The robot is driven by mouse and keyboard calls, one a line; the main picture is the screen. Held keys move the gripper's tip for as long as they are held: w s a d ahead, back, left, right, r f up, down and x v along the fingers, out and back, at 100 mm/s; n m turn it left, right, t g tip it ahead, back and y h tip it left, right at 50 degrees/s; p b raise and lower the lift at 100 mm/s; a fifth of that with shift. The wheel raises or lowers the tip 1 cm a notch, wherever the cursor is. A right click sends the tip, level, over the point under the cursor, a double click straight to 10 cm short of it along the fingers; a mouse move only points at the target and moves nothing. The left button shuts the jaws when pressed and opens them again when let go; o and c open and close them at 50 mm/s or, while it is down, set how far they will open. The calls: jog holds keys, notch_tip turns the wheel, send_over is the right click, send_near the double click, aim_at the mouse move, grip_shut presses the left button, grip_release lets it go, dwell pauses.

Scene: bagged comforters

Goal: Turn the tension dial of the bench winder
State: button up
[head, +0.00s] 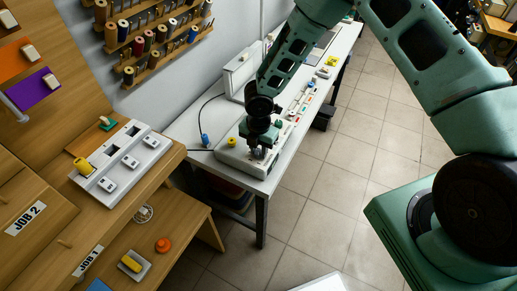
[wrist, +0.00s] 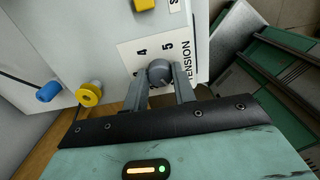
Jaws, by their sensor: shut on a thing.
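The bench winder (head: 232,157) is a pale box at the near end of the white bench. In the wrist view its pale panel (wrist: 125,50) carries a label reading TENSION with the numbers 4 and 5 visible. The tension dial (wrist: 158,70) is a round grey knob on this label. My gripper (wrist: 160,80) is shut on the dial, one finger on each side. In the head view my gripper (head: 258,152) is over the winder's near end and hides the dial. The dial's pointer cannot be made out.
In the wrist view a yellow knob (wrist: 89,94) and a blue plug (wrist: 49,91) are left of the dial. The white bench (head: 285,137) runs back along the wall. A wooden desk with a white tray (head: 126,158) stands left. Tiled floor (head: 335,185) is clear at right.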

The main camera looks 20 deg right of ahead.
jog(key=m+b, duration=0.2)
jog(key=m, duration=0.1)
jog(key=shift+f, duration=0.15)
jog(key=m+b, duration=0.2)
jog(key=m, duration=0.1)
jog(key=shift+m, duration=0.3)
jog(key=m+b, duration=0.2)
jog(key=m, duration=0.1)
jog(key=shift+a+m, duration=0.1)
jog(key=shift+m, duration=0.2)
jog(key=m+b, duration=0.1)
jog(key=m, duration=0.2)
jog(key=shift+m+b, duration=0.3)
jog(key=shift+m, duration=0.1)
jog(key=m+b, duration=0.1)
jog(key=m, duration=0.4)
jog(key=shift+b, duration=0.35)
jog(key=shift+r+m+b, duration=0.2)
jog(key=shift+m+b, duration=0.2)
jog(key=shift+m, duration=1.9)
